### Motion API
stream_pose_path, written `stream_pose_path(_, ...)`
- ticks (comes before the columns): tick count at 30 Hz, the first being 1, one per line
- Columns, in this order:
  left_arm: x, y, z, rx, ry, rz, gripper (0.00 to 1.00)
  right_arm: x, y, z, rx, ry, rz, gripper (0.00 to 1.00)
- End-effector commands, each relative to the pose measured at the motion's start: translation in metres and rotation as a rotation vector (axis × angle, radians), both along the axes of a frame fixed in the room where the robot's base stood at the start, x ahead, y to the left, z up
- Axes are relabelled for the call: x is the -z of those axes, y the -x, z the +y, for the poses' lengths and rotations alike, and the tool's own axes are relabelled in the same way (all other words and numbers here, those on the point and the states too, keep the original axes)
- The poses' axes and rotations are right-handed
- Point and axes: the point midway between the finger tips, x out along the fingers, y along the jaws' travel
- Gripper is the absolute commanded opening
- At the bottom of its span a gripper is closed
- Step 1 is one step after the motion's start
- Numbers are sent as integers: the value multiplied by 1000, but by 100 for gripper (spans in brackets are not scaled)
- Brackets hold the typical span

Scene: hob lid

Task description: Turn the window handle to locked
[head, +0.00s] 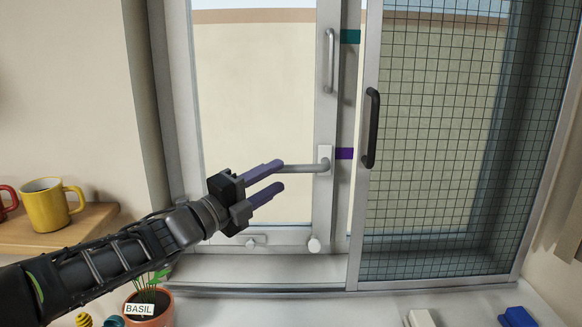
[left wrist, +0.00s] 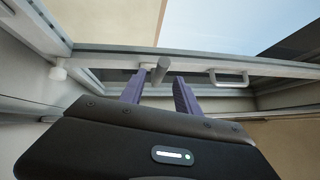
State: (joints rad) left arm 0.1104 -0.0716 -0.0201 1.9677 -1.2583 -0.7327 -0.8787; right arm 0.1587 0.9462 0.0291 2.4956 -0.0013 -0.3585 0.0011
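The window handle (head: 305,168) is a grey lever on a white base plate on the window frame. It sticks out level to the left. My left gripper (head: 282,175) is open, its two purple fingers pointing right at the handle's free end. In the left wrist view the handle (left wrist: 160,70) shows end-on in the gap between the fingertips of the left gripper (left wrist: 158,84), with space on both sides. I cannot tell how deep it sits between them. My right gripper is not in view.
A black-handled mesh screen (head: 430,150) stands right of the window. A fixed pull bar (head: 330,60) is above the handle, and a white knob (head: 314,244) is below. A basil pot (head: 148,305) stands low left, with a yellow mug (head: 46,208) on a wooden shelf (head: 95,217).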

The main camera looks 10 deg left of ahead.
Motion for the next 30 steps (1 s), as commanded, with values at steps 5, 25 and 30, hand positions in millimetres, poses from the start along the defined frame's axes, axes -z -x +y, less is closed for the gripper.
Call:
stream_pose_path(5, -5, -25, -16, 3, 0, 1, 39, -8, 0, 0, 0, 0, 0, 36)
stream_pose_path(25, -8, -47, -29, 0, 0, -1, 27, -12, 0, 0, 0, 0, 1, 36)
stream_pose_path(30, -8, -47, -29, 0, 0, 0, 13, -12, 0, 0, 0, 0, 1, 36)
